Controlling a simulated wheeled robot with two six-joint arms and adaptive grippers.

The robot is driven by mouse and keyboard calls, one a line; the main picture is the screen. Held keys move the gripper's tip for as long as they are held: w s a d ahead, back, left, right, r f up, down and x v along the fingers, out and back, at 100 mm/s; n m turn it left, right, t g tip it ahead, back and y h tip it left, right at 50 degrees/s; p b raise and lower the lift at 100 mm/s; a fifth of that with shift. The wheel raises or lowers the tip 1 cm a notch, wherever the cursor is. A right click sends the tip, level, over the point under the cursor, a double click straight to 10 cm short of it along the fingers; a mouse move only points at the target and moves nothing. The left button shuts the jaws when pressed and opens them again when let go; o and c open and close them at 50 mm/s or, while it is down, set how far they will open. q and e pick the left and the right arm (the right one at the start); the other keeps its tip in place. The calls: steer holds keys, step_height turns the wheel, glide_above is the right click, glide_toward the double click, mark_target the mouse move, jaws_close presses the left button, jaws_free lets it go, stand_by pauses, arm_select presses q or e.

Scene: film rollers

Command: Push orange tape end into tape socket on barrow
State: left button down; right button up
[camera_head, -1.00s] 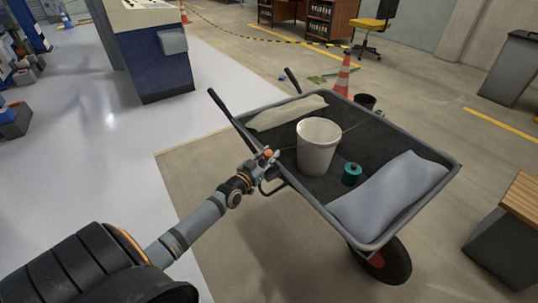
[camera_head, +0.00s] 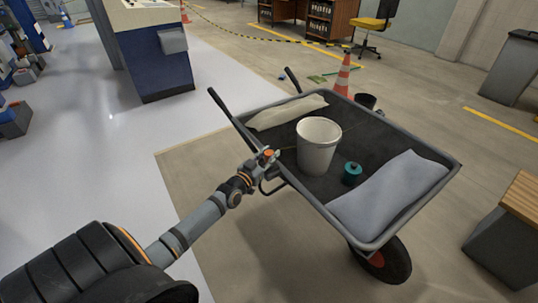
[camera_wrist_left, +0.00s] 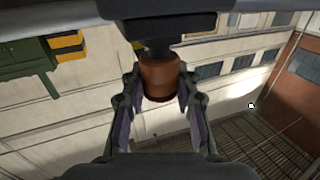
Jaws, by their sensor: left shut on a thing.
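My left gripper (camera_head: 267,157) is at the near left rim of the barrow (camera_head: 322,210). It is shut on the orange tape end (camera_head: 268,153), which shows as a small orange spot in the head view. In the left wrist view the orange-brown tape end (camera_wrist_left: 160,76) is a short cylinder between the fingers of my left gripper (camera_wrist_left: 161,84). Its upper end meets a dark block and stem (camera_wrist_left: 160,35). I cannot tell whether this is the tape socket or how deep the end sits. My right gripper is not in view.
The barrow holds a white bucket (camera_head: 317,148), a teal canister (camera_head: 352,174), a grey sack (camera_head: 388,192) and a pale sack (camera_head: 287,112). A traffic cone (camera_head: 342,76) stands behind it. A wooden-topped block (camera_head: 508,235) is at the right. Floor left of the barrow is clear.

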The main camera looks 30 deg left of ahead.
arm_select(q)
steer(key=shift+f+b, duration=0.4)
steer(key=shift+f, duration=0.05)
steer(key=c, duration=0.9)
jaws_free()
steer(key=shift+c, duration=0.2)
steer(key=shift+s, duration=0.1)
steer(key=s, duration=1.1)
steer(key=shift+s, duration=0.4)
